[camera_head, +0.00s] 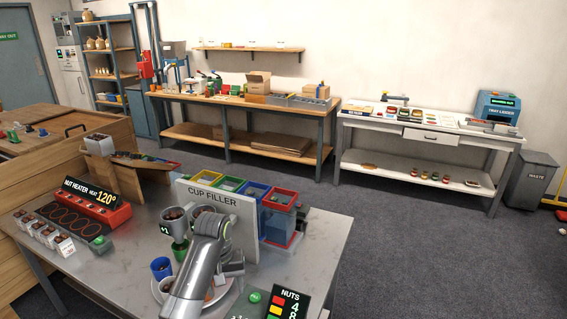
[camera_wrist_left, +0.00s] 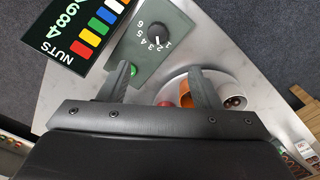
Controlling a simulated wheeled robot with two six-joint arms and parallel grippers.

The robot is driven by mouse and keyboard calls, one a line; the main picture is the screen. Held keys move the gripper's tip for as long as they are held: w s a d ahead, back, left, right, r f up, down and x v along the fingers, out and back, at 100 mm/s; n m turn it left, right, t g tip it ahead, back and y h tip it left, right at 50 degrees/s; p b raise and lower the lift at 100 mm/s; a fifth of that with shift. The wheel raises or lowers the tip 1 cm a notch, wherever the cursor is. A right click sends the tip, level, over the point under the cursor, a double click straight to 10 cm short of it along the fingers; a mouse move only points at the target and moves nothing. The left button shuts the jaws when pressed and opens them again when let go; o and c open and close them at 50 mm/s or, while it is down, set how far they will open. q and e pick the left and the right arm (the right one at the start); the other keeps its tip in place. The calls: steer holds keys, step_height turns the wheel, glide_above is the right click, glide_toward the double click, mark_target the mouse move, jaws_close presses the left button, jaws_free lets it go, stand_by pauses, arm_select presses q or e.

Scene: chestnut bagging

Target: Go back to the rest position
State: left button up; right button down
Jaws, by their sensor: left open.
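My left gripper (camera_wrist_left: 160,72) is open, its two dark fingers spread with nothing between them. In the wrist view it hangs over the grey control box (camera_wrist_left: 172,62) with a dial and green button, and the edge of a round white plate (camera_wrist_left: 222,80). In the head view my left arm (camera_head: 205,258) stands in front of the cup filler (camera_head: 240,190) and hides part of the plate. My right gripper is not in view.
A blue cup (camera_head: 161,270) stands left of my arm. A nut display (camera_head: 288,304) is at the front right. The nut heater (camera_head: 85,205) is on the left, with coloured bins (camera_head: 280,198) behind the filler.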

arm_select(q)
steer(key=s+a+f+t, duration=0.1)
steer(key=s+a+f, duration=0.35)
steer(key=s, duration=0.35)
steer(key=s+a+f+t, duration=0.1)
steer(key=s+a+f, duration=0.2)
steer(key=s+f, duration=0.45)
steer(key=s+a+r+m+t+y, duration=0.1)
steer(key=s+a+r, duration=0.15)
steer(key=s, duration=0.75)
steer(key=s+a+r+m+y, duration=0.15)
steer(key=s+r, duration=0.25)
steer(key=s, duration=0.7)
step_height(320, 180, down, 27)
steer(key=a+b, duration=0.2)
steer(key=s+d+f+g+h+b, duration=0.1)
steer(key=s+f+g, duration=0.1)
steer(key=s+f, duration=1.3)
step_height(320, 180, down, 3)
steer(key=shift+r+b, duration=0.2)
steer(key=shift+b, duration=0.2)
